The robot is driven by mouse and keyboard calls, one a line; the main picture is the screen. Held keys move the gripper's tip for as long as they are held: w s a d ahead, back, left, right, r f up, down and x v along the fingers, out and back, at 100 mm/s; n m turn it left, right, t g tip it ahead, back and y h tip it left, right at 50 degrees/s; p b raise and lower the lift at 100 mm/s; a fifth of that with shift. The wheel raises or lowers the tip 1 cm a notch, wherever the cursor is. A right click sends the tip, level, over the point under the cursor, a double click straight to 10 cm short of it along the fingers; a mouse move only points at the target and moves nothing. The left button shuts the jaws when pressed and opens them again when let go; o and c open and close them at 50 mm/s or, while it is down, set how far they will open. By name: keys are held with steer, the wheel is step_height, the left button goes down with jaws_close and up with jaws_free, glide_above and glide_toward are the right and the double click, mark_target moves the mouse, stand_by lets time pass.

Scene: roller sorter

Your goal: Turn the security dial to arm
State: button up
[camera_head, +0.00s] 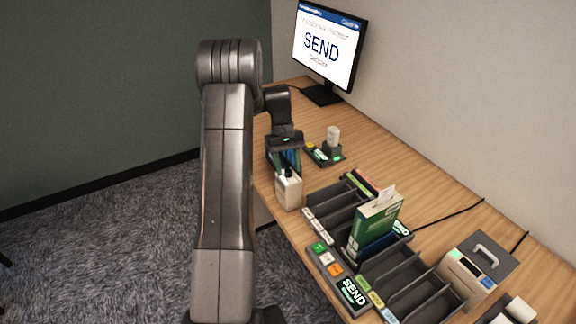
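I cannot pick out a labelled security dial for certain. A white upright cylinder (333,135) stands on a dark base, beside a small panel with coloured labels (318,153), at the desk's far part. My gripper (287,166) is over the desk's left edge, left of and nearer than that cylinder, and apart from it. The finger gap is too small to read.
A dark sorter rack (405,285) with compartments holds a green-and-white box (375,222). A button panel marked SEND (335,278) lies along its front. A monitor (328,45) showing SEND stands at the back. A box with a handle (478,265) is at right. Bare desk lies behind the rack.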

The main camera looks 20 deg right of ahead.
steer(key=b+v, duration=0.1)
steer(key=v, duration=1.2)
steer(key=shift+w+r, duration=0.2)
steer(key=shift+r, duration=0.2)
steer(key=shift+f, duration=0.15)
steer(key=p+x, duration=0.1)
steer(key=x, duration=1.2)
steer(key=shift+s+f, duration=0.25)
steer(key=shift+f, duration=0.05)
